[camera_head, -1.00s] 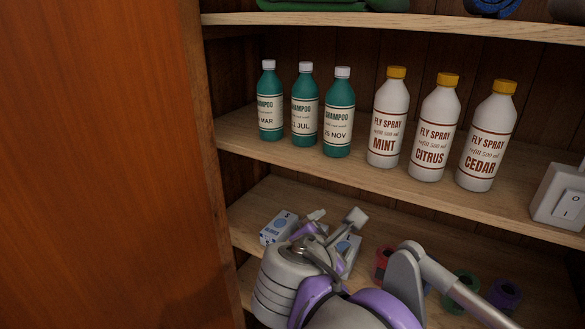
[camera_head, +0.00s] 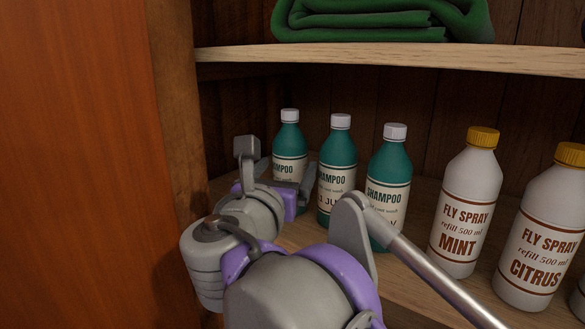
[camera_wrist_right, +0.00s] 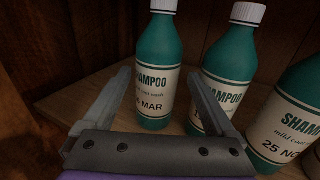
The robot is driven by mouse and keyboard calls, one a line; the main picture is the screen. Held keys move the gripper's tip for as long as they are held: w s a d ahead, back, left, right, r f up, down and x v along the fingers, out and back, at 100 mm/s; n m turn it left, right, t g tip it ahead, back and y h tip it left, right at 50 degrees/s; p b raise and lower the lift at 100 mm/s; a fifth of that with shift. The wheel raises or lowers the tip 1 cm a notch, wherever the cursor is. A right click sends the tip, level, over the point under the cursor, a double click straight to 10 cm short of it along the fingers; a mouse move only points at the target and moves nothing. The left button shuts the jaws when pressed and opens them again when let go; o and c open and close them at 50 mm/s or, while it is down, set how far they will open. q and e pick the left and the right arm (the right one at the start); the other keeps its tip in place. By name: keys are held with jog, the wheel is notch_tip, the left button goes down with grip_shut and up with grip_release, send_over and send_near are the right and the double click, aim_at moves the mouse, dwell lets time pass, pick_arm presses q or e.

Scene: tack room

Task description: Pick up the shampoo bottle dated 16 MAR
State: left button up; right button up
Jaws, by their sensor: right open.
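The shampoo bottle (camera_head: 289,138) is green with a white cap. In the right wrist view the bottle stands upright beyond the gripper (camera_wrist_right: 157,82), between the two fingers' lines, with nothing held. My left gripper is not in view.
A second shampoo bottle (camera_head: 338,160), marked JUL, stands close to the right of the first. A third (camera_head: 389,165), marked 25 NOV in the wrist view, follows. White fly spray bottles (camera_head: 466,200) stand further right. A shelf board (camera_head: 390,56) runs above; a wooden panel (camera_head: 80,160) is at left.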

aim_at(294, 156)
jog(key=x, duration=0.7)
jog(key=shift+w+f, duration=0.15)
jog(key=shift+w, duration=0.3)
jog(key=shift+s, duration=0.1)
jog(key=shift+c, duration=0.2)
grip_shut()
